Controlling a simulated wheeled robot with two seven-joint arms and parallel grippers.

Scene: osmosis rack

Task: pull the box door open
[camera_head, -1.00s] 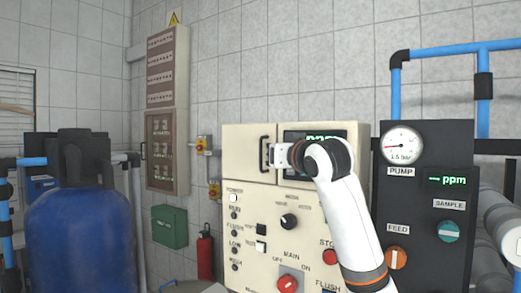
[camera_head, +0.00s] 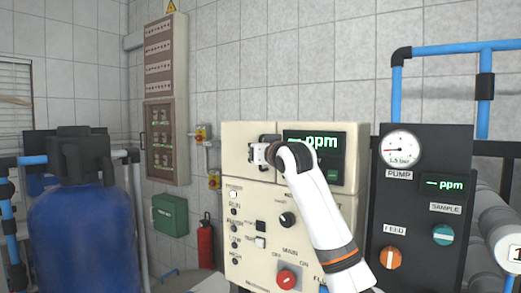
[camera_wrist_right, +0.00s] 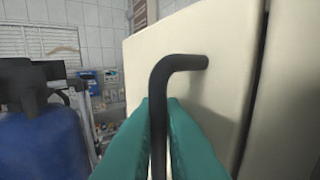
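The cream box door (camera_head: 234,150) is the left upper panel of the control box, beside the ppm display. In the right wrist view the door (camera_wrist_right: 225,40) fills the right side, with a dark narrow gap along its right edge. Its dark bent handle (camera_wrist_right: 158,95) runs upright between the green fingertips of my right gripper (camera_wrist_right: 158,103), which press close on both sides of the bar. In the head view my right gripper (camera_head: 262,153) is at the handle, mostly covering it. My left gripper is not in view.
The control box (camera_head: 305,180) has knobs and buttons below the door. A grey pump panel (camera_head: 430,215) with blue pipes stands to the right. A blue tank (camera_head: 80,235) stands to the left, and a red extinguisher (camera_head: 205,245) behind. Space left of the box is fairly clear.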

